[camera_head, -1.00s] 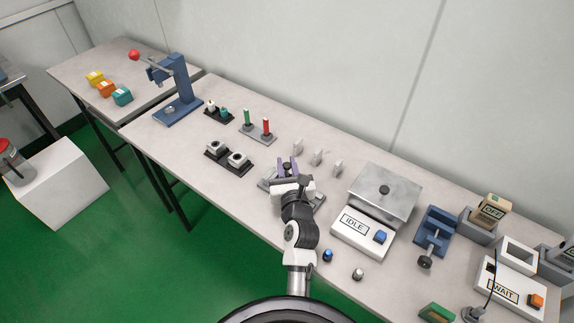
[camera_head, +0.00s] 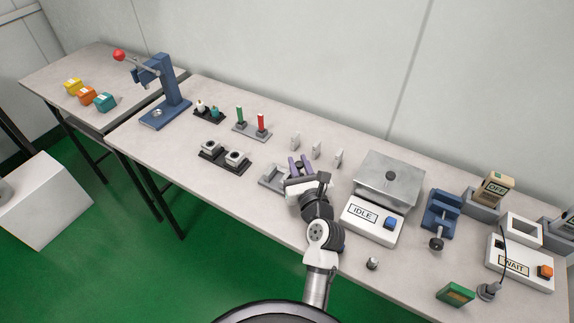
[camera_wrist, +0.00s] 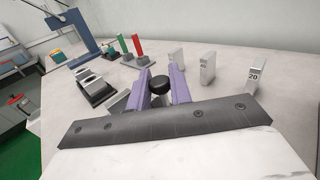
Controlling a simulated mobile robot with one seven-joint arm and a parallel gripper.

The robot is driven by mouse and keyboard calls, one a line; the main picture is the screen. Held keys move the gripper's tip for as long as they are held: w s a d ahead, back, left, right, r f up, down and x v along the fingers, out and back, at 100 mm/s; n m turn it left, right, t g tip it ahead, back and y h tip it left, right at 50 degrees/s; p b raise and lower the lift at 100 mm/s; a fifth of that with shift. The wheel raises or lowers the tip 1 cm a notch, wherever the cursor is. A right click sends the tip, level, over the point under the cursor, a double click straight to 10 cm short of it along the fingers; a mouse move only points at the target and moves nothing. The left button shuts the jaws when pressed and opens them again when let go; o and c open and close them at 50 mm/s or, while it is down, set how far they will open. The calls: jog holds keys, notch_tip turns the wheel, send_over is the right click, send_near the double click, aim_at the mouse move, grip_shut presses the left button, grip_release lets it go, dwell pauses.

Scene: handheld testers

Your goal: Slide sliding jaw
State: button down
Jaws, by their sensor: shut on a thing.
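A low grey fixture (camera_head: 270,180) lies on the bench, its left end showing beside my gripper. Its right part is hidden behind my wrist and arm. My gripper (camera_head: 299,163) has two purple fingers over the fixture. In the wrist view, my gripper (camera_wrist: 157,85) is shut on a round black knob (camera_wrist: 158,93) between its fingers. The knob appears to belong to the fixture's sliding jaw; the jaw itself is mostly hidden by the wrist housing. A bit of grey metal (camera_wrist: 118,101) shows left of the fingers.
Several upright grey blocks (camera_head: 317,151) stand behind the fixture; one reads 20 (camera_wrist: 256,74).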

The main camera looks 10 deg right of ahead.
jog(key=shift+d, duration=0.25)
jog(key=c, duration=1.3)
grip_release()
jog(key=shift+c, duration=0.2)
jog(key=shift+a, duration=0.1)
